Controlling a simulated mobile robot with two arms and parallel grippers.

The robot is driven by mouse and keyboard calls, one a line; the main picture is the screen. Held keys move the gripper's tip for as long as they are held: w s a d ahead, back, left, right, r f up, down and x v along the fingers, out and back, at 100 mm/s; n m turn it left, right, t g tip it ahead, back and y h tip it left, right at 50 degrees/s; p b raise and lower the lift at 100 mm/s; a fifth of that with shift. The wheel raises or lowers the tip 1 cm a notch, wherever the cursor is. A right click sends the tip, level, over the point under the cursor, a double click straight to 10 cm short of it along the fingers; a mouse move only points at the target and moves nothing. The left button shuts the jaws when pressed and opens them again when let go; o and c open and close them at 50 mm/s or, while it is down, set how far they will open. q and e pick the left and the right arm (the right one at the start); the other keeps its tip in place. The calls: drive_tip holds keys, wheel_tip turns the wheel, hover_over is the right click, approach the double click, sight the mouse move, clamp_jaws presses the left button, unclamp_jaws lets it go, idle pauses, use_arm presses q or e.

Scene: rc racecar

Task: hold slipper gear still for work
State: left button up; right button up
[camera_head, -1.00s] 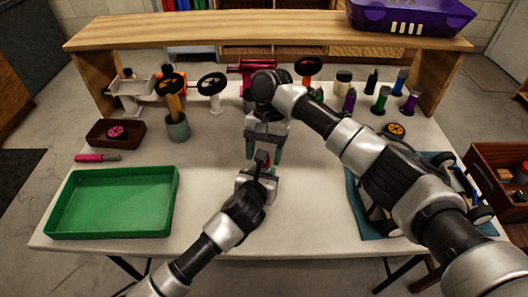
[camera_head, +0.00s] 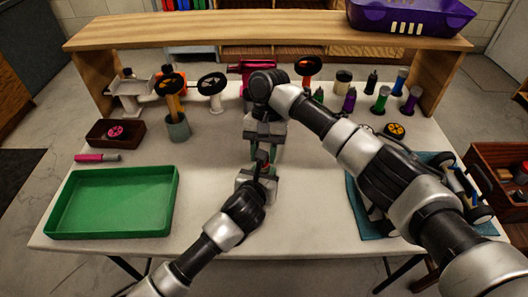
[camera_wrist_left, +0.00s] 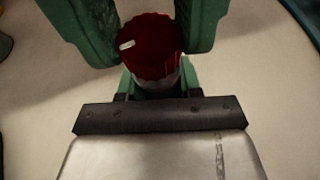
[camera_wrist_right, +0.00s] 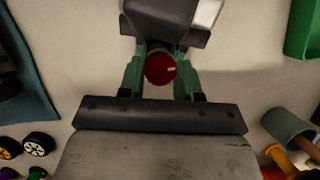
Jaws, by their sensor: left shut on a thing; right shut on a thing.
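The slipper gear appears to be the dark red round piece (camera_head: 263,157) between my two grippers, above the middle of the table. In the left wrist view it is a ribbed red cylinder (camera_wrist_left: 151,45) with a small pale mark on its top. In the right wrist view it is a red disc (camera_wrist_right: 160,69) between green fingers. My left gripper (camera_head: 261,166) is shut on it from the near side. My right gripper (camera_head: 264,150) is shut on it from the far side. The fingers hide much of the gear in the head view.
A green tray (camera_head: 112,231) stands at the left. A dark box (camera_head: 101,139) and a pink-handled tool (camera_head: 98,157) lie behind it. Bottles and wheels line the back under a wooden shelf (camera_head: 250,36). A car on a blue mat (camera_head: 364,224) is at the right.

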drive_tip(key=n+h, duration=0.1)
drive_tip(key=n, duration=0.2)
drive_tip(key=n+h, duration=0.1)
drive_tip(key=n, duration=0.2)
drive_tip(key=shift+a+n+h, duration=0.2)
drive_tip(key=shift+n+h, duration=0.1)
drive_tip(key=n+t+h, duration=0.1)
drive_tip(key=n, duration=0.2)
drive_tip(key=shift+a+n, duration=0.15)
drive_tip(key=shift+n, duration=0.15)
drive_tip(key=shift+s+n+t+h, duration=0.1)
drive_tip(key=shift+n+t+h, duration=0.35)
drive_tip(key=shift+n, duration=1.25)
drive_tip(key=o, duration=0.9)
drive_tip(key=shift+o, duration=0.2)
drive_tip(key=v, duration=1.2)
drive_tip(key=shift+s+a, duration=0.1)
drive_tip(key=shift+s, duration=0.05)
